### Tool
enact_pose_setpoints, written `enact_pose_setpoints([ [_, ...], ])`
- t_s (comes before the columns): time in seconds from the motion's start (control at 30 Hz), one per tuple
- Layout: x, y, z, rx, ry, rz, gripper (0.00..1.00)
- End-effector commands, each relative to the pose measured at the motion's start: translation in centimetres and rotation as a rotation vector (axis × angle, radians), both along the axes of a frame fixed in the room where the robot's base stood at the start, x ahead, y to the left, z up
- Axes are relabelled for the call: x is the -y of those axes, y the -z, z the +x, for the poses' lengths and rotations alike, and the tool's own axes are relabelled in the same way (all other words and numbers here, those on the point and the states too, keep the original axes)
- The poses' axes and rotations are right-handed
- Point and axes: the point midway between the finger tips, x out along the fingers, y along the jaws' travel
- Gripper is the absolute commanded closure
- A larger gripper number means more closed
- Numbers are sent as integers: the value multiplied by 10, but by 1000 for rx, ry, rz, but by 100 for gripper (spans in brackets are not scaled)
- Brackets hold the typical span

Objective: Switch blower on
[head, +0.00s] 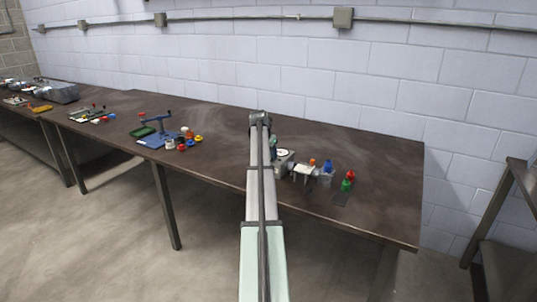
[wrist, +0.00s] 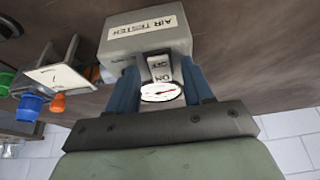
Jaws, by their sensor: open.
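The blower unit is a grey box (wrist: 148,35) marked "AIR TESTER". It carries a small switch (wrist: 160,66) with ON and OFF lettering and a round white gauge (wrist: 160,92) with a red needle. In the head view the grey box (head: 285,160) stands on the table, partly hidden by my arm. My gripper (wrist: 160,72) is open at the box's front, one blue finger on each side of the switch and gauge. I cannot tell whether the fingers touch the box, or which way the switch is set.
Beside the box stands a white plate on legs (head: 303,172) with an orange cap (head: 312,162), a blue cap (head: 328,166), and red (head: 351,174) and green (head: 347,185) pieces. A blue vise-like fixture (head: 155,137) stands farther left. The table's right end (head: 395,205) is bare.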

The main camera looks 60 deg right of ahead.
Motion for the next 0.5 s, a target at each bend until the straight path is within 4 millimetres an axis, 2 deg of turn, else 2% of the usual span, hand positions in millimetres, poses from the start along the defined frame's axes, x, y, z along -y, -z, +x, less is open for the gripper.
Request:
enact_pose_setpoints([
  [0.07, 0, 0, 0, 0, 0, 0, 53],
  [0.5, 0, 0, 0, 0, 0, 0, 95],
])
